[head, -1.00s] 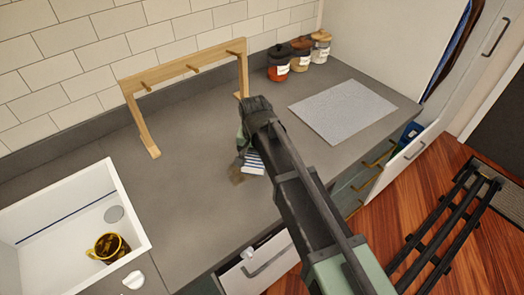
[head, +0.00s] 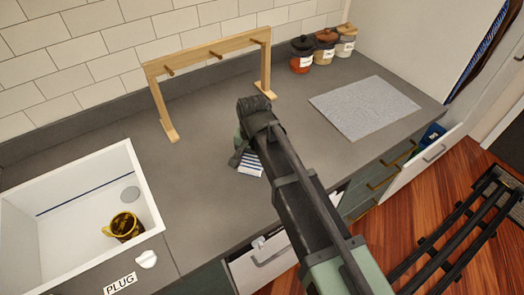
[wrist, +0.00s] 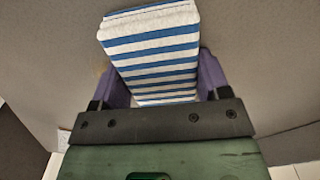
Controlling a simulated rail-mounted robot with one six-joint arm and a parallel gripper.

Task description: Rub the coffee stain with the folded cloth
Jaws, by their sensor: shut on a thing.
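The folded cloth (wrist: 150,50), white with blue stripes, is held between the two purple fingers of my gripper (wrist: 162,78) in the wrist view. In the head view my gripper (head: 243,150) points down at the grey counter, with the striped cloth (head: 251,163) low beneath it, at or very near the surface. I cannot tell whether it presses on the counter.
A wooden peg rack (head: 210,52) stands behind my gripper. A white sink (head: 70,205) with a brown and yellow mug (head: 123,226) is at left. Several lidded jars (head: 325,47) and a grey speckled mat (head: 365,107) are at right. The counter between sink and gripper is clear.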

